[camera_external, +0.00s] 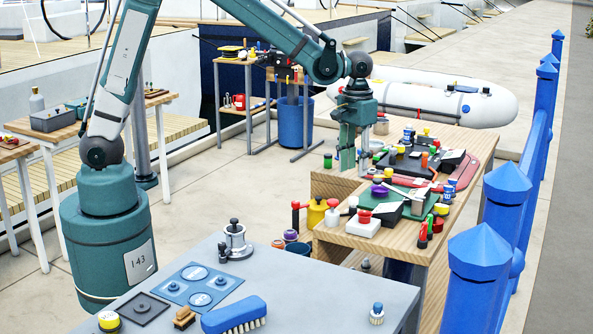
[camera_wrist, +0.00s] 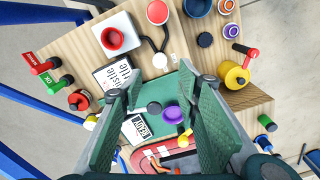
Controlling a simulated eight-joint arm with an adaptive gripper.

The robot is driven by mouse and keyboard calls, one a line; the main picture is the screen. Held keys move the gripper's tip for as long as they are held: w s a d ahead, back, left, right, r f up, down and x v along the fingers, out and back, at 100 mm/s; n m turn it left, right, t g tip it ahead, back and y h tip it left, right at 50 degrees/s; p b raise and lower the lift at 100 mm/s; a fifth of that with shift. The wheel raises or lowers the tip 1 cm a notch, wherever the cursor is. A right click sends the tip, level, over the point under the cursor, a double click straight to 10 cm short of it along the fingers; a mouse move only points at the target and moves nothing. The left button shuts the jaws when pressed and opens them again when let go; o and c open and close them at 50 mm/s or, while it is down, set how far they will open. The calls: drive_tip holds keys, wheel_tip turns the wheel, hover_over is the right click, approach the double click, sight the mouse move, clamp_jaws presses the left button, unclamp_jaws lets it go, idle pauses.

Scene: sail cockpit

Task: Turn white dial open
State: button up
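No part is clearly a white dial; I cannot tell which one it is. Pale candidates are a white box with a red round top (camera_external: 362,226), also in the wrist view (camera_wrist: 104,24), and a small white piece (camera_wrist: 160,60) beside a dark curved cord. My gripper (camera_external: 354,163) hangs pointing down above the far left part of the wooden bench (camera_external: 384,246). In the wrist view its two green fingers (camera_wrist: 158,100) are wide apart with nothing gripped.
Red, green, yellow and black knobs crowd the bench, including a yellow canister (camera_external: 316,212) at its left edge. A grey table (camera_external: 290,290) in front holds a metal fitting (camera_external: 235,241) and a blue brush (camera_external: 234,315). A blue railing (camera_external: 510,210) runs along the right.

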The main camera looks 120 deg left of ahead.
drive_tip(key=shift+r, duration=1.1)
drive_tip(key=shift+d, duration=0.1)
drive_tip(key=s+d+r+m+t, duration=0.15)
drive_tip(key=d+r, duration=0.25)
drive_tip(key=d, duration=0.4)
drive_tip(key=s+d+r+m+t+y, duration=0.1)
drive_tip(key=s+d+r+m, duration=0.15)
drive_tip(key=d, duration=0.55)
drive_tip(key=s+d+r+m+t, duration=0.1)
drive_tip(key=d+r+m, duration=0.1)
drive_tip(key=d+r, duration=0.4)
drive_tip(key=s+d+m+t, duration=0.2)
drive_tip(key=s+d+m, duration=0.1)
drive_tip(key=s+d, duration=0.4)
drive_tip(key=s+d+f+m+t+h, duration=0.1)
drive_tip(key=s+d+m, duration=0.3)
drive_tip(key=d, duration=1)
drive_tip(key=shift+s+d+f+t, duration=0.15)
drive_tip(key=shift+s+f+t, duration=0.15)
drive_tip(key=shift+s, duration=1.55)
